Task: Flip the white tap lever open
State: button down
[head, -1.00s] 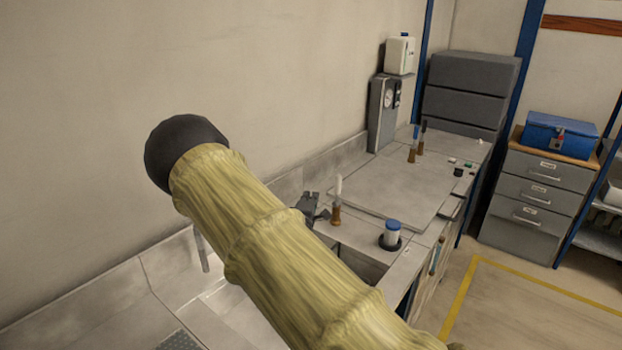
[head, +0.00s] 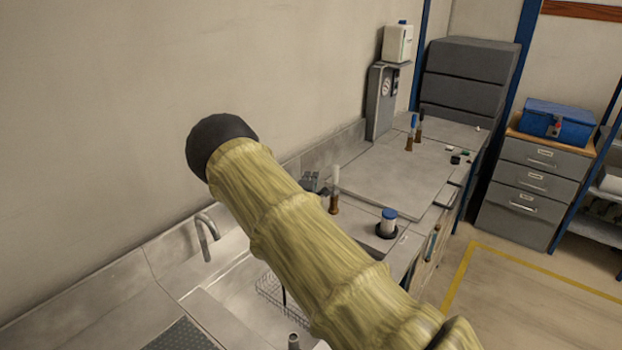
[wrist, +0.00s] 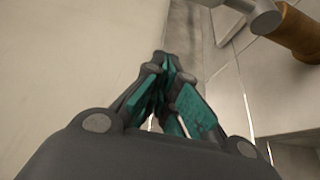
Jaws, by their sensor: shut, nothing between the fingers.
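The white tap lever (head: 333,174) stands roughly upright on a brass tap body (head: 334,205) on the bench, just right of my arm. My gripper (head: 311,181) is shut and empty, beside the lever on its left, toward the wall. In the wrist view, my closed fingertips (wrist: 163,60) are at the centre. A pale lever end (wrist: 262,15) and brass body (wrist: 298,32) show at the top right, apart from the fingers. My arm hides part of the bench below the gripper.
A blue-capped container (head: 388,220) stands right of the tap. Taps with a blue lever (head: 413,121) and a black lever (head: 420,114) stand farther back. A sink faucet (head: 207,236) is at left. The wall (head: 90,140) runs close behind. The bench plate (head: 390,178) is mostly clear.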

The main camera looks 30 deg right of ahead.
aim_at(335, 180)
jog(key=d+p, duration=0.1)
jog(key=s+d+p, duration=0.1)
jog(key=s+d+r+p, duration=0.1)
jog(key=d+p, duration=0.1)
dwell(0.8)
jog(key=shift+s+r, duration=0.15)
jog(key=shift+s, duration=0.05)
jog(key=shift+s+d+m+b, duration=0.1)
jog(key=shift+m+b, duration=0.2)
jog(key=shift+b, duration=0.3)
